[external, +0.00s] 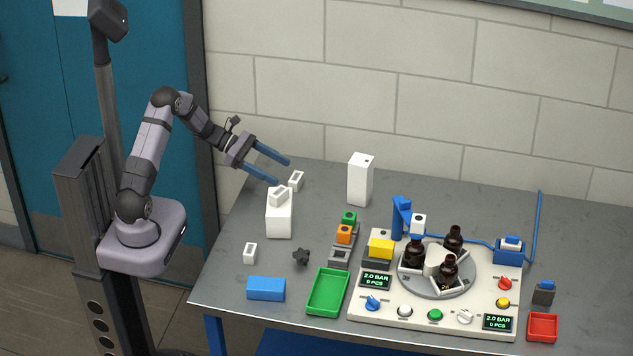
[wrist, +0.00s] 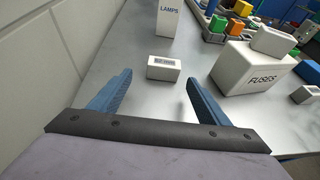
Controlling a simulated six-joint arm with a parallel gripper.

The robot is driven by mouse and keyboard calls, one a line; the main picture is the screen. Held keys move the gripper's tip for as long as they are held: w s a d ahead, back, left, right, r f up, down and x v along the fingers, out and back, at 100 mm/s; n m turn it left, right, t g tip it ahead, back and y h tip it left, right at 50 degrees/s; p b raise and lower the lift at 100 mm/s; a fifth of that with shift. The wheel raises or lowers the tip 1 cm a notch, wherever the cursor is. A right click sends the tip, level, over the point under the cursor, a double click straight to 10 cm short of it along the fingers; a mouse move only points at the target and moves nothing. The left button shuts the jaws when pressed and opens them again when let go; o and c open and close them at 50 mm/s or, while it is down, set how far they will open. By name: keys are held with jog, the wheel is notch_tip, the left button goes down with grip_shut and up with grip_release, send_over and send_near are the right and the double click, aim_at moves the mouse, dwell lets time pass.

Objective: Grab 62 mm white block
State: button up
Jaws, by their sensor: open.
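Several small white blocks are in view; I cannot tell by size which is the 62 mm one. One white block with a dark label (external: 296,181) lies on the table behind the white FUSES box; in the wrist view this block (wrist: 163,69) shows ahead, between my fingers' lines. A second white block (external: 279,196) rests on top of the FUSES box (external: 279,220). A third white block (external: 250,253) lies nearer the front left, partly seen in the wrist view (wrist: 304,94). My gripper (external: 283,171) is open and empty, above the table's back left, short of the labelled block (wrist: 158,87).
A tall white LAMPS box (external: 360,180) stands beyond the labelled block. The FUSES box (wrist: 252,68) is close on the right in the wrist view. A green tray (external: 328,292), blue block (external: 266,289) and bottle machine (external: 436,290) stand farther forward and right. The wall borders the back.

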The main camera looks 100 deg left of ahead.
aim_at(296, 181)
jog(key=shift+d+p+x, duration=0.2)
jog(key=shift+p+x, duration=0.1)
jog(key=shift+x, duration=0.85)
jog(key=shift+d+p+x, duration=0.15)
jog(key=shift+p+x, duration=0.1)
jog(key=shift+x, duration=0.95)
jog(key=shift+w+f, duration=0.15)
jog(key=shift+w, duration=0.4)
jog(key=shift+c, duration=0.3)
jog(key=c, duration=1.1)
